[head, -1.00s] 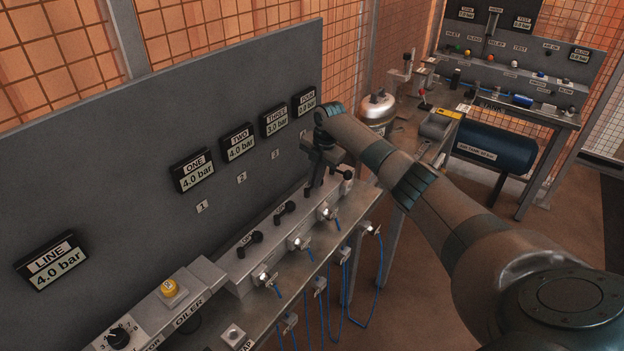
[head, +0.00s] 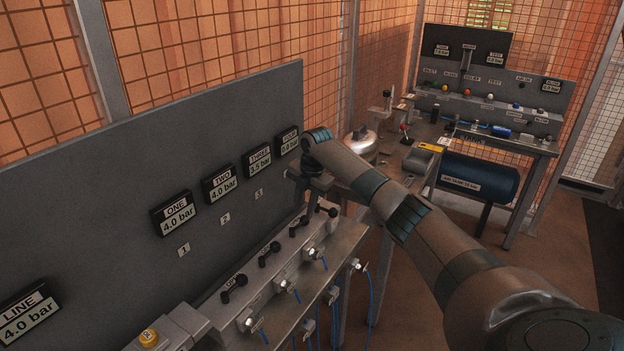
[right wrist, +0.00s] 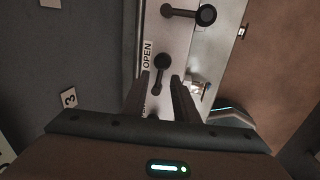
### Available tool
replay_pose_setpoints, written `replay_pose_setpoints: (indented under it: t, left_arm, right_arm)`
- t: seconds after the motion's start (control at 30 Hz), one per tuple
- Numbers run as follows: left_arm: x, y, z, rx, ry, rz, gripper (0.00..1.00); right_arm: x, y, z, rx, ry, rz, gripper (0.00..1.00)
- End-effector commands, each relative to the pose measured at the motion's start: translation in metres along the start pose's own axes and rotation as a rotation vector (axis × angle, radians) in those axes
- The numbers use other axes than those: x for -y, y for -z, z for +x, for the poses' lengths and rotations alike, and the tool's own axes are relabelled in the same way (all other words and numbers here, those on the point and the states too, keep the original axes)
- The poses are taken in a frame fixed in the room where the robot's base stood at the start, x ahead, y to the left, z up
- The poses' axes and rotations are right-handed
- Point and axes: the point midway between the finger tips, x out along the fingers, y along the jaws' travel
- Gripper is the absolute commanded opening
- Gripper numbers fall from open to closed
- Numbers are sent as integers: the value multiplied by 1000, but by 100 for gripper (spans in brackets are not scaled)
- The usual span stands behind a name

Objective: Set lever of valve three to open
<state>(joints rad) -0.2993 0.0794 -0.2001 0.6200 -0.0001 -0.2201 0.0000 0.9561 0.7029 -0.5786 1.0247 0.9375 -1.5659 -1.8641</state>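Valve three's lever (head: 299,226) is a black handle on the grey valve rail, lying along the rail like the levers of valve one (head: 235,288) and valve two (head: 269,254). Gauge THREE (head: 257,163) seems to read 3.5 bar. My right gripper (head: 308,204) is just above and beyond that lever. In the right wrist view its fingers (right wrist: 163,88) are apart, with valve three's lever (right wrist: 161,72) near their tips and nothing visibly gripped. An OPEN label (right wrist: 147,55) is beside the lever. My left gripper is not in view.
Valve four's lever (head: 326,210) lies close beyond, turned across the rail; it also shows in the right wrist view (right wrist: 190,13). The gauge panel (head: 110,190) rises behind the rail. Blue hoses (head: 370,295) hang in front. A bench with a blue tank (head: 478,180) stands at back right.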

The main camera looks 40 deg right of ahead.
Motion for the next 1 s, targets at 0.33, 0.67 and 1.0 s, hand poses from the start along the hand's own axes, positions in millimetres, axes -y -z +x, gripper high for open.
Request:
replay_pose_setpoints:
  t: [0.33,0.67,1.0]
  left_arm:
    - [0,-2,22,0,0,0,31]
    - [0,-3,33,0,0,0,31]
    - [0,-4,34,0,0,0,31]
  right_arm:
    - [2,-3,-69,4,-3,2,27]
    - [3,-5,-122,3,-1,5,27]
    - [3,-5,-134,2,1,5,27]
